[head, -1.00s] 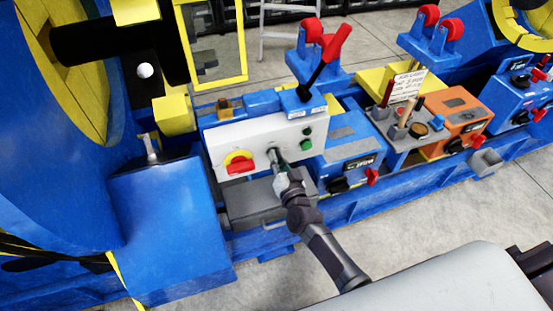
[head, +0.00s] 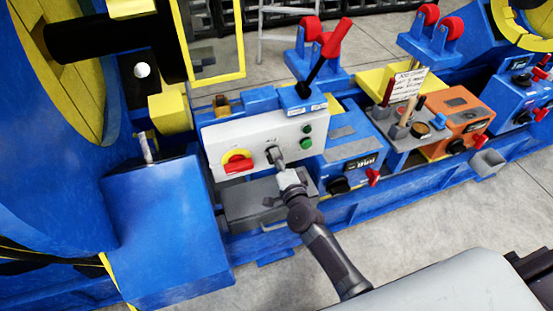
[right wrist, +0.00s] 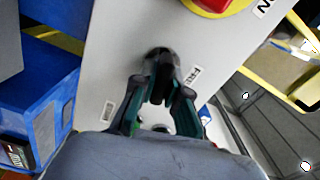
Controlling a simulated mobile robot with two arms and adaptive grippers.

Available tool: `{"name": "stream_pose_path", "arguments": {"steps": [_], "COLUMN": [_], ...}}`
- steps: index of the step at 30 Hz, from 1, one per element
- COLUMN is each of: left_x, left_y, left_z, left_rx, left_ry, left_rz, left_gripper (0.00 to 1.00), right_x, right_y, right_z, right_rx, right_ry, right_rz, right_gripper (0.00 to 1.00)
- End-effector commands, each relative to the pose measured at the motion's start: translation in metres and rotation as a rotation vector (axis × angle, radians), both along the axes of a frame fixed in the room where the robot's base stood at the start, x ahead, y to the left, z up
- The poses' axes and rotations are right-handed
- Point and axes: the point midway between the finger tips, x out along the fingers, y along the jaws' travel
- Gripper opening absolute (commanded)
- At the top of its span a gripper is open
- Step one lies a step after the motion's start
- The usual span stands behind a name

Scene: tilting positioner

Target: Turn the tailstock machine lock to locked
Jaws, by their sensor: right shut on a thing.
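The machine lock is a small dark knob (right wrist: 160,82) on the white control panel (head: 225,137). Small labels sit on either side of it in the right wrist view, too small to read surely. My right gripper (head: 275,158) reaches the panel from the front, right of the red and yellow rotary switch. In the right wrist view its two fingers (right wrist: 160,96) are closed around the knob, one on each side. The fingers hide part of the knob, so I cannot tell its exact setting. My left gripper is not in view.
The red and yellow switch (head: 238,162) and green buttons (head: 306,142) share the panel. A red-handled lever (head: 325,55) rises behind it. A grey box (head: 245,202) lies below. Blue and orange (head: 455,118) units stand to the right.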

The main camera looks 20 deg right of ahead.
Motion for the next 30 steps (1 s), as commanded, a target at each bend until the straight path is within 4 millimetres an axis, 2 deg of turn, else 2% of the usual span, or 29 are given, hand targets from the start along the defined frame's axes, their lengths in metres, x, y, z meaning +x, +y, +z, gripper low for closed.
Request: {"name": "stream_pose_path", "arguments": {"steps": [12, 29, 30], "left_x": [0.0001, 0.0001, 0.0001], "left_y": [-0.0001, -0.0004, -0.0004], "left_z": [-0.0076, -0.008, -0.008], "left_rx": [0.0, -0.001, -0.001], "left_ry": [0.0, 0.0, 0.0], "left_rz": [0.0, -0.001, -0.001], "left_gripper": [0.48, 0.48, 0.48], "right_x": [-0.0004, -0.0004, -0.0004], "right_y": [-0.0003, -0.0004, -0.0004], "right_z": [-0.0019, -0.0018, -0.0019], "right_rx": [0.185, 0.212, 0.212], "right_ry": [0.007, 0.009, 0.009], "right_rz": [-0.001, -0.001, -0.001], "right_gripper": [0.0, 0.0, 0.2]}}
